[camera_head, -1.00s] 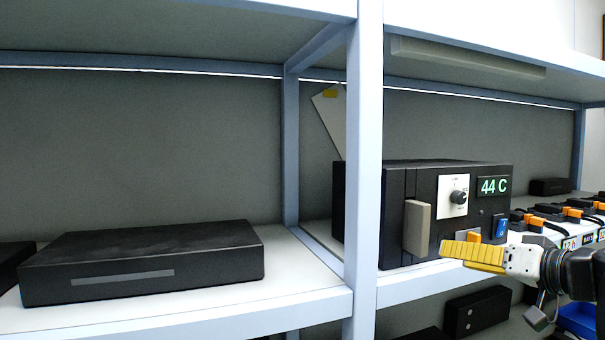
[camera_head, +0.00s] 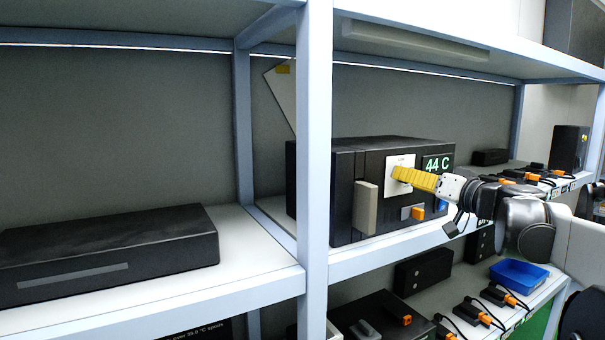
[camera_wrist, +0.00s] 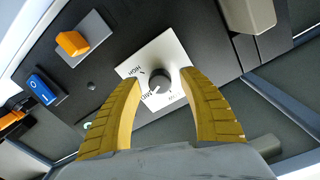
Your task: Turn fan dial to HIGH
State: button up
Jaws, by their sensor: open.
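The fan dial (camera_wrist: 159,80) is a dark round knob on a white plate (camera_wrist: 130,68) on the front of a black box (camera_head: 345,195). The knob's white mark points toward the lower left. My gripper (camera_wrist: 163,92) is open, with one yellow finger on each side of the knob; I cannot tell whether either finger touches it. In the head view my gripper (camera_head: 398,174) is in front of the white plate (camera_head: 399,160) and hides the knob.
The box has a 44 C display (camera_head: 438,163), an orange switch (camera_head: 417,213), a blue rocker switch (camera_wrist: 44,88) and a grey handle (camera_head: 365,207). A shelf post (camera_head: 314,150) stands left of it. A blue tray (camera_head: 519,273) lies on the lower shelf.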

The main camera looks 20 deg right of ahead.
grip_shut()
jog(key=shift+m, duration=0.4)
jog(key=m, duration=1.2)
jog(key=shift+m, duration=0.4)
dwell(0.4)
